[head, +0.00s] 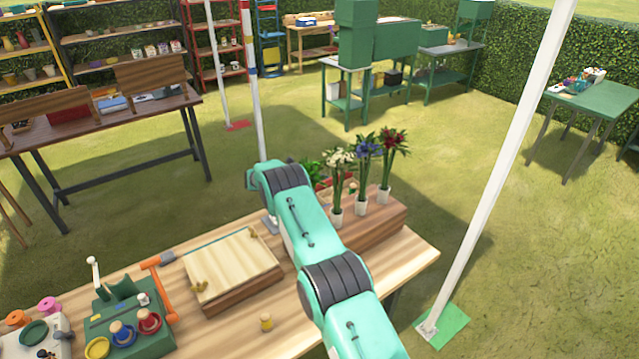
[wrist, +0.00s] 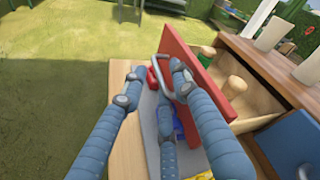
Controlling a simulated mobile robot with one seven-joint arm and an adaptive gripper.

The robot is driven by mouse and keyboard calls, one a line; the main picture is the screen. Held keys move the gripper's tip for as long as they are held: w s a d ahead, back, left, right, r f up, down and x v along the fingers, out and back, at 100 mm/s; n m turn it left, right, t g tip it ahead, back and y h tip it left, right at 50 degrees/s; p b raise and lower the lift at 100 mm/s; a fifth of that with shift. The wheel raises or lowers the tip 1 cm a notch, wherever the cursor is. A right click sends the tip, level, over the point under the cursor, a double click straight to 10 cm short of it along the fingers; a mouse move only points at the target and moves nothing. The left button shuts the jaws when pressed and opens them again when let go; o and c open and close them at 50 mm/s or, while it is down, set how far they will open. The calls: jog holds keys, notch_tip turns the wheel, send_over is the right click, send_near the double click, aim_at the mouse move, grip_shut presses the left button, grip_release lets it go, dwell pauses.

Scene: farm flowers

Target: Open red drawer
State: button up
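In the wrist view the red drawer (wrist: 197,85) stands pulled out of a wooden cabinet (wrist: 255,62). Its light wood inside shows, with a green piece and round wooden pieces in it. A grey metal bar handle (wrist: 161,68) is on its red front. My gripper (wrist: 154,78) is at the handle, with its blue-grey fingers spread apart. One fingertip overlaps the front near the handle; I cannot tell whether it touches. In the head view my arm covers the gripper and much of the cabinet (head: 375,226).
A blue drawer front (wrist: 290,143) is beside the red one. Three vases of flowers (head: 362,180) stand on the cabinet. A wooden board box (head: 232,268), a green tool stand (head: 125,310) and an orange-handled tool (head: 160,285) share the table. Grass beyond the table is open.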

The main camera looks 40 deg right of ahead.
jog(key=shift+a+f, duration=0.25)
jog(key=v, duration=1.1)
jog(key=shift+a+r, duration=0.2)
jog(key=shift+a, duration=0.1)
jog(key=shift+w, duration=0.1)
jog(key=shift+r, duration=0.1)
